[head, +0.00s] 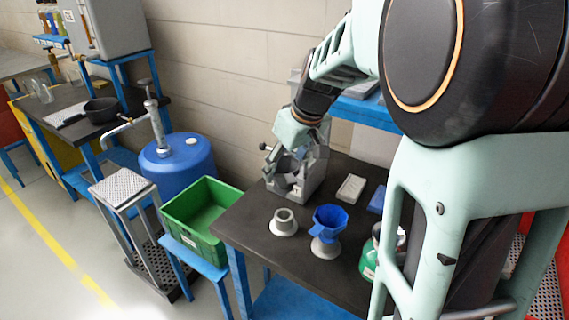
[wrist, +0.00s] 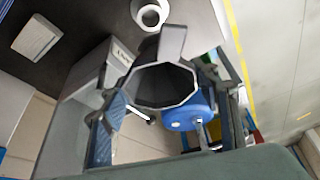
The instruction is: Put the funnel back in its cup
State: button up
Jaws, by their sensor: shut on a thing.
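My gripper (head: 288,158) is shut on a grey, many-sided funnel (wrist: 162,82), seen close up in the wrist view between the fingers (wrist: 163,104). A flat tab sticks out from its rim. In the head view the funnel blends with the grey stand behind it, so its outline is hard to tell. A pale cup (head: 284,223) with a round opening stands empty on the dark bench, in front of and below my gripper. The cup also shows at the top of the wrist view (wrist: 139,17), apart from the funnel. A blue funnel (head: 329,219) sits in a second pale cup (head: 325,249).
A grey stand (head: 309,181) is at the back of the dark bench (head: 250,225), close to my gripper. A green crate (head: 181,231) and blue drum (head: 181,176) are left of the bench.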

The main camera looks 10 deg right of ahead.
aim_at(288, 190)
jog(key=shift+s+d+f+b, duration=0.1)
jog(key=shift+f+b, duration=0.4)
jog(key=shift+f, duration=0.25)
notch_tip(288, 190, down, 4)
jog(key=b, duration=0.2)
jog(key=shift+b, duration=0.3)
jog(key=shift+f+b, duration=0.2)
jog(key=shift+b, duration=0.1)
jog(key=shift+f+b, duration=0.1)
jog(key=shift+b, duration=0.3)
dwell(0.5)
jog(key=shift+f+b, duration=0.7)
jog(key=shift+f, duration=0.1)
jog(key=shift+f, duration=0.25)
jog(key=shift+f+b, duration=0.5)
jog(key=shift+b, duration=0.2)
jog(key=shift+f+b, duration=0.25)
jog(key=shift+b, duration=0.1)
dwell(0.3)
